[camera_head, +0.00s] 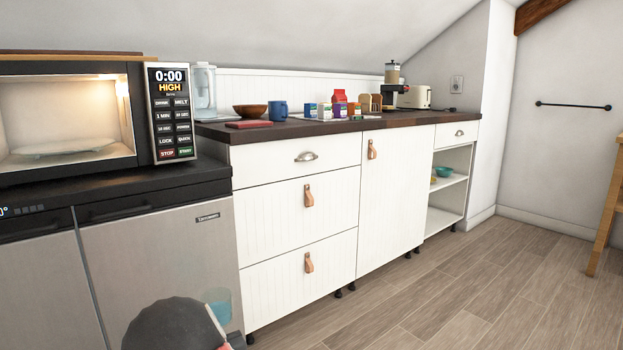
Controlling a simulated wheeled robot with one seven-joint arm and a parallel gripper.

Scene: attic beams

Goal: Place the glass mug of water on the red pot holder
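The glass mug of water (218,304) is see-through with pale blue water in it. It shows low in the picture, in front of the steel fridge door, upright, with no surface seen under it. The dark rounded end of my arm is just left of it and covers part of it. My gripper (216,324) is mostly hidden by my arm; it appears to hold the mug, though the finger contact is not clear. The red pot holder (248,124) lies flat on the dark wooden counter, above and right of the mug, with nothing on it.
A blue mug (278,111) and a wooden bowl (250,111) stand close by the pot holder. A clear pitcher (203,92) stands left of it. The microwave (169,113) at left is open and lit, with a plate (64,147) inside. Cartons (340,97) stand farther right.

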